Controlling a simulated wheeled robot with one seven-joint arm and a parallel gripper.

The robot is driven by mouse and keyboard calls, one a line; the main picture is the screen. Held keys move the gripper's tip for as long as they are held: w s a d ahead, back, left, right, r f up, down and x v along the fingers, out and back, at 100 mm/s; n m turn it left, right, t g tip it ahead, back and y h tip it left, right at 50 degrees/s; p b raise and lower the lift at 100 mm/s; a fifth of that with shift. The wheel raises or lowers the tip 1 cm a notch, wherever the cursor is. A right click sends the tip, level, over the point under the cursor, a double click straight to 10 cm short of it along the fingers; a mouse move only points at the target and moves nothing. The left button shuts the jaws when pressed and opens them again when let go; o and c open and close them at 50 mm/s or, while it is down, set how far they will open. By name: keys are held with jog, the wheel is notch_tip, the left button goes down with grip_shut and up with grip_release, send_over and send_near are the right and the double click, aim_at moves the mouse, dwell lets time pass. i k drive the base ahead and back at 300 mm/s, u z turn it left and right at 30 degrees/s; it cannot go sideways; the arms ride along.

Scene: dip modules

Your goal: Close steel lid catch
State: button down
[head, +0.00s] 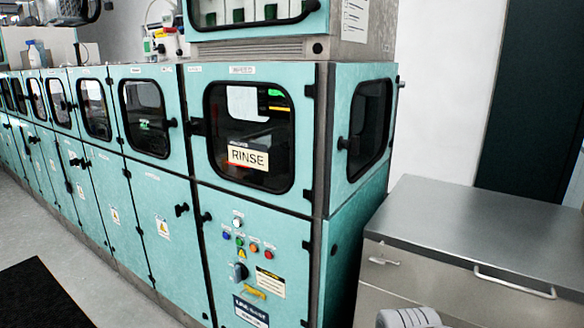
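A steel chest (472,215) with a flat brushed lid stands at the lower right in the head view. The lid looks down flat on the chest. A small light catch or latch (384,261) shows on its front, near the left corner below the lid edge. It is too small to tell whether it is fastened. A bar handle (515,284) sits to its right on the same front. A grey rounded part at the bottom edge, in front of the chest, looks like part of my arm. My gripper's fingers are not in view.
A teal machine (260,245) with a RINSE sign (248,156), dark windows and door knobs stands left of the chest. Its row of cabinets runs far left. A dark mat (40,295) lies on the grey floor at lower left. A dark door (535,100) is behind.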

aim_at(378, 261)
jog(key=u, duration=0.55)
jog(key=k, duration=0.6)
jog(key=u, duration=0.8)
jog(key=i, duration=0.6)
jog(key=z, duration=0.65)
jog(key=i, duration=1)
jog(key=z, duration=0.2)
